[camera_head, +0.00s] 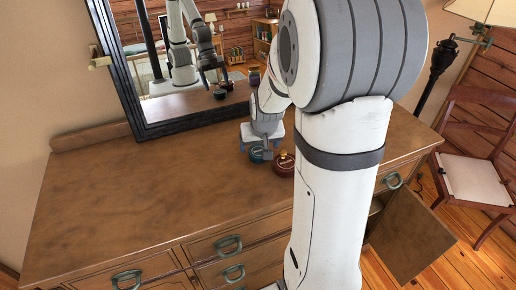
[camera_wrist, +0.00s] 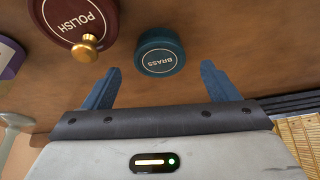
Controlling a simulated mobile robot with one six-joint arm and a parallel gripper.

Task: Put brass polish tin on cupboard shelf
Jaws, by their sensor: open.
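A teal round tin marked BRASS (camera_wrist: 161,52) stands on the dresser top, and it also shows in the head view (camera_head: 256,155). My gripper (camera_wrist: 160,68) is open, with its two blue fingers apart and the teal tin ahead of and between their tips, not clamped. In the head view my gripper (camera_head: 265,143) is low over the dresser beside the tin, partly hidden by my arm. At the dresser's right end a cupboard door (camera_head: 412,238) hangs open. The shelf inside is mostly hidden by my arm.
A dark red tin marked POLISH with a brass knob (camera_wrist: 80,22) stands close beside the teal tin. A purple-sided container (camera_wrist: 8,60) is at the wrist view's left edge. A black-framed mirror (camera_head: 128,85) stands behind. The dresser top's left side (camera_head: 120,195) is clear. A chair (camera_head: 475,175) stands right.

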